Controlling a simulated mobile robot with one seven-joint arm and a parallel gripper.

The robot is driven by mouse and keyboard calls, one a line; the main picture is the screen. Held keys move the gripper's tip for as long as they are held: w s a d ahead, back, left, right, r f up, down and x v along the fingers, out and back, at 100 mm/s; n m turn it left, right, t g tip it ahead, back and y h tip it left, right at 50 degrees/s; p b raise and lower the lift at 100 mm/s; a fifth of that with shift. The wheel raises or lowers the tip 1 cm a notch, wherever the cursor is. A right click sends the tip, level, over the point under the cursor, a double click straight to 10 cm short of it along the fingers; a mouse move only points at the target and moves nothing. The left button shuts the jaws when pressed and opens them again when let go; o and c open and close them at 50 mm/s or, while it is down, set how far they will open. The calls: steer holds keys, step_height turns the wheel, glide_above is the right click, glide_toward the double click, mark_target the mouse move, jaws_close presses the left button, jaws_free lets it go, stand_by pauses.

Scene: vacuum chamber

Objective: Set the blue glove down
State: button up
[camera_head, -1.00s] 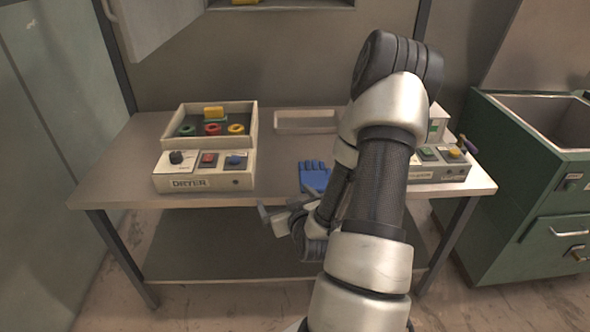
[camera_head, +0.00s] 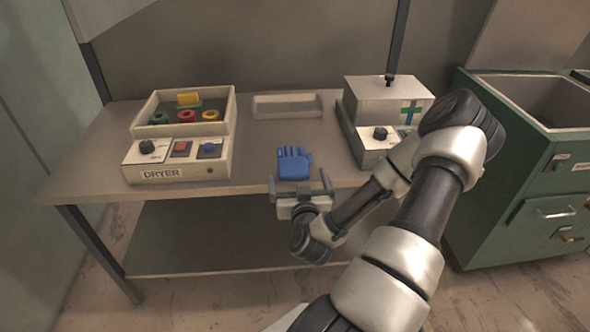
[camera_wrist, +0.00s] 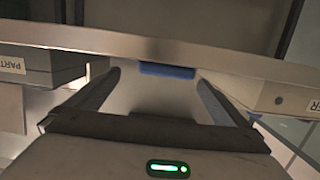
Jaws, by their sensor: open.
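The blue glove (camera_head: 294,163) lies on the tabletop near its front edge, fingers pointing to the back. My gripper (camera_head: 300,184) is open at the table's front edge, just in front of the glove, with nothing between its fingers. In the wrist view my gripper's two fingers (camera_wrist: 160,84) are spread wide. A strip of the blue glove (camera_wrist: 167,70) shows beyond them, apart from both fingers.
The table (camera_head: 245,183) holds a dryer box (camera_head: 178,172) with several coloured rings at left. A shallow empty tray (camera_head: 287,105) sits at the back. Clear tabletop surrounds the glove.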

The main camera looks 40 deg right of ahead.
mark_target(295, 161)
steer(key=b+x, duration=0.1)
steer(key=x, duration=0.8)
steer(key=shift+w+b, duration=0.25)
steer(key=shift+b, duration=0.1)
steer(key=shift+r, duration=0.1)
steer(key=c, duration=1.1)
